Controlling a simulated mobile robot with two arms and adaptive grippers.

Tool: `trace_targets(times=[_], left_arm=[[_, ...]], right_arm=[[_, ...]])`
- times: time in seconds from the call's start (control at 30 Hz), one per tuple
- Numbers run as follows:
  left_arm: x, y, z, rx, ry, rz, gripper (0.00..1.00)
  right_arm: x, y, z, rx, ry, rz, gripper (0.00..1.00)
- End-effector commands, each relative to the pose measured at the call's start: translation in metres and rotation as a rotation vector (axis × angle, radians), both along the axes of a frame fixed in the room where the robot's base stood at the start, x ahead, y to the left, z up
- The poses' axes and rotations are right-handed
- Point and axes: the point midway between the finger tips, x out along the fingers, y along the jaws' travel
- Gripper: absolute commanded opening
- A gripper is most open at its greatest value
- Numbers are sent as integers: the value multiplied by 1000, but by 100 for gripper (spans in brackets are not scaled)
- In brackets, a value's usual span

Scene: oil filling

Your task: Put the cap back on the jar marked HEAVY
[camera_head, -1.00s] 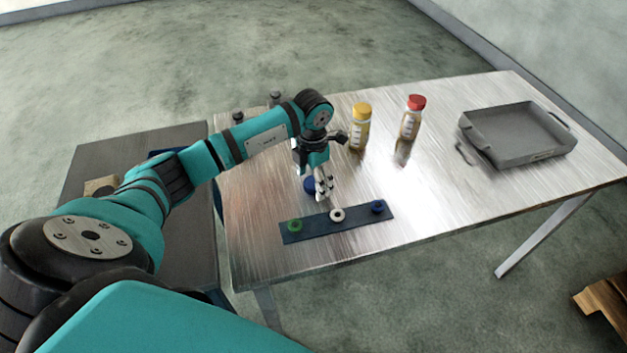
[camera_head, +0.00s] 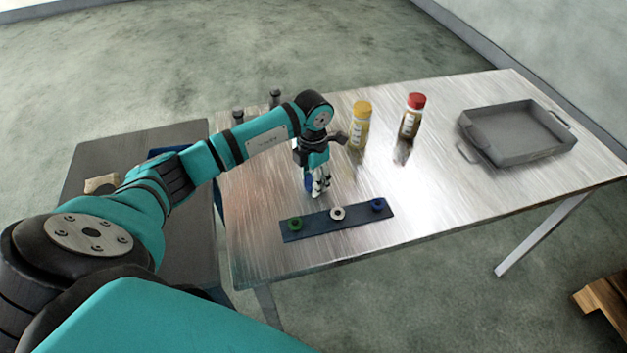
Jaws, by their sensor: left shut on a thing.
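My left gripper (camera_head: 319,190) points down low over the left half of the metal table, just behind the dark blue strip. It is shut on a small blue object (camera_head: 308,183), which shows at the left of its fingers and is mostly hidden by them. I cannot tell its exact shape. A jar with a yellow lid (camera_head: 359,127) and a jar with a red lid (camera_head: 412,117) stand upright behind and to the right. Their labels are too small to read, so I cannot tell which is marked HEAVY. My right gripper is out of view.
The dark strip (camera_head: 315,224) bears a green ring (camera_head: 295,224), a white ring (camera_head: 338,213) and a blue ring (camera_head: 378,205). A grey tray (camera_head: 515,135) with handles stands at the right. Two dark posts (camera_head: 275,98) rise behind my arm. The table's front right is clear.

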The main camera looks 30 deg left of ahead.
Motion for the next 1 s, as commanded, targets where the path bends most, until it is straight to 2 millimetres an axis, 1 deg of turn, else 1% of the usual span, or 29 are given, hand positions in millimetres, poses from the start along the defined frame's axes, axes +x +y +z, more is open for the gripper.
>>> trace_targets(times=[0.17, 0.27, 0.37, 0.53, 0.6, 0.67, 0.9, 1.0], left_arm=[[0, 0, 2, 1, -1, 0, 34], [1, 0, 6, 0, -2, 0, 34], [1, 1, 15, 1, -3, 0, 34], [0, 0, 36, 2, -4, -2, 34], [-8, -15, 35, 0, 0, -6, 34], [-15, -26, 36, -2, -2, -7, 34], [-45, -78, 41, -2, -3, -7, 34], [-57, -98, 44, -2, -3, -7, 34]], right_arm=[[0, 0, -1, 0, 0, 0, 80], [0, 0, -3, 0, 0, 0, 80], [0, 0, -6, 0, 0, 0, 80], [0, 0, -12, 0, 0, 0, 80], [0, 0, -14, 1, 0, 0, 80], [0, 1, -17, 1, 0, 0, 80], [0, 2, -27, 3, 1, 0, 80], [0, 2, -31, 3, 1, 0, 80]])
